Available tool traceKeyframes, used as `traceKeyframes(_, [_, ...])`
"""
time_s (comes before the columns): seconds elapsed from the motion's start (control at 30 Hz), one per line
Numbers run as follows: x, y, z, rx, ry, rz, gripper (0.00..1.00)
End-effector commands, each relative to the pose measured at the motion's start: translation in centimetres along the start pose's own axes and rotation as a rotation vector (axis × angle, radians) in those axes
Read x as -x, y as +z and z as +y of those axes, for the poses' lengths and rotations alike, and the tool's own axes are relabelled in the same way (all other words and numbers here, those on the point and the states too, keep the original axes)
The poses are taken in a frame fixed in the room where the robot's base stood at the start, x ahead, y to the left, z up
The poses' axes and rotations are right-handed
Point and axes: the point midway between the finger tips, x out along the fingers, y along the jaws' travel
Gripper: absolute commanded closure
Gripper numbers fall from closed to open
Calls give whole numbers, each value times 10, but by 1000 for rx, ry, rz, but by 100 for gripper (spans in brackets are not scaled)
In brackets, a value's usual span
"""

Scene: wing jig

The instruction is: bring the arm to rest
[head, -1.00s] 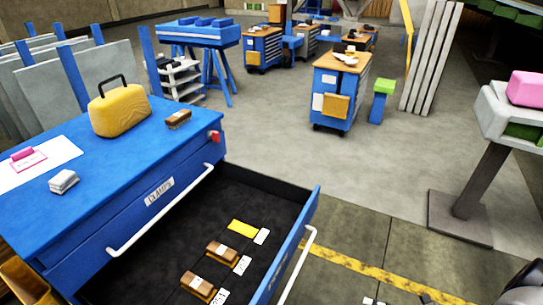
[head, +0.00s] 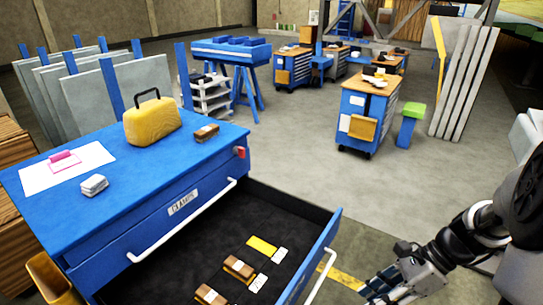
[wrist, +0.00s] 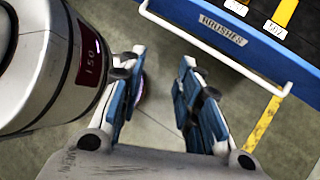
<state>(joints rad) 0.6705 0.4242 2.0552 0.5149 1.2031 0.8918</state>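My gripper (head: 385,288) is at the lower right in the head view, to the right of the open drawer and apart from it. In the wrist view its two blue-padded fingers (wrist: 160,80) stand apart with only grey floor between them. It is open and empty. The arm reaches in from the right edge of the head view.
The drawer's front, labelled BRUSHES (wrist: 222,30), is near my fingers. A yellow case (head: 152,124) and brush (head: 207,132) are on top.

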Motion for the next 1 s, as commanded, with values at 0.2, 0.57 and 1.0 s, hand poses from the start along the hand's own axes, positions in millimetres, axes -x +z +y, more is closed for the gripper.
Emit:
traceKeyframes(0.2, [19, 61, 46, 561, -7, 275, 68])
traceKeyframes(0.57, [37, 113, 120, 1453, 19, 697, 68])
traceKeyframes(1.0, [44, 124, 150, 1909, 41, 944, 68])
